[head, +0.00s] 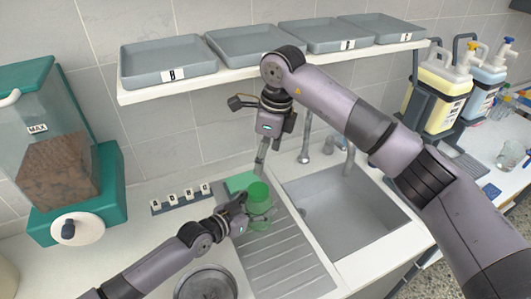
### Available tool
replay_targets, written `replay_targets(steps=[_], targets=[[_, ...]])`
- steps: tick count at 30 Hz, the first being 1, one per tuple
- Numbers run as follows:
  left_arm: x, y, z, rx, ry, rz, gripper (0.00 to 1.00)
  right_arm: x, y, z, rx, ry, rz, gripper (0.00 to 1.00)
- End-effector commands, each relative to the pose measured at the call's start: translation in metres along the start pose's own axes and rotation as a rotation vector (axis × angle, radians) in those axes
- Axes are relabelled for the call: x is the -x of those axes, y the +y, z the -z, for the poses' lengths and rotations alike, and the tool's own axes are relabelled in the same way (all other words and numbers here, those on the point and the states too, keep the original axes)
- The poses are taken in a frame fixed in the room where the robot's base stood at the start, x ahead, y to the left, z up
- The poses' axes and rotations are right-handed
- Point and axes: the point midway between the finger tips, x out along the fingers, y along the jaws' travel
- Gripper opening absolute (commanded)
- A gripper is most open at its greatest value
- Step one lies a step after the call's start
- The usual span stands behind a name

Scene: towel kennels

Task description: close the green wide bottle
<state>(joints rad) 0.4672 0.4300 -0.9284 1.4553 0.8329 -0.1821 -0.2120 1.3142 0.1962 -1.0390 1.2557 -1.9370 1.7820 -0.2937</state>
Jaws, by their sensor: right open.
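The green wide bottle (258,222) stands on the ridged drainboard left of the sink. Its upper part is a solid green round shape that looks like a lid (258,194), and its lower part is see-through green. I cannot tell how firmly the lid sits. My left gripper (243,211) is at the bottle's left side, against it or very close; its fingers are partly hidden, so its grip is unclear. My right gripper (261,164) is open and empty, pointing down just above the bottle's top.
A sink (345,215) with a faucet lies to the right. A shelf with grey trays (170,65) hangs above. A green dispenser (55,150) stands left, beside small lettered blocks (180,198). A round metal bowl (205,284) is in front. Pump jugs (438,90) stand far right.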

Motion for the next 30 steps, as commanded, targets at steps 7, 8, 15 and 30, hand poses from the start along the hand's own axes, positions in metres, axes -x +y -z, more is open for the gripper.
replay_targets(steps=[7,8,15,30], targets=[[0.0,0.0,-0.001,0.0,-0.001,0.001,0.0,-0.02,0.001,0.0,-0.001,0.002,-0.004,0.71],[0.0,0.0,-0.001,0.0,-0.001,0.001,0.0,-0.025,0.001,0.0,-0.001,0.002,-0.004,0.71],[0.0,0.0,0.0,0.0,-0.001,0.0,0.0,-0.072,0.001,0.0,0.0,0.002,-0.004,0.71],[0.0,0.0,0.0,0.0,-0.001,0.001,0.0,-0.121,0.001,0.0,0.001,0.002,-0.001,0.71]])
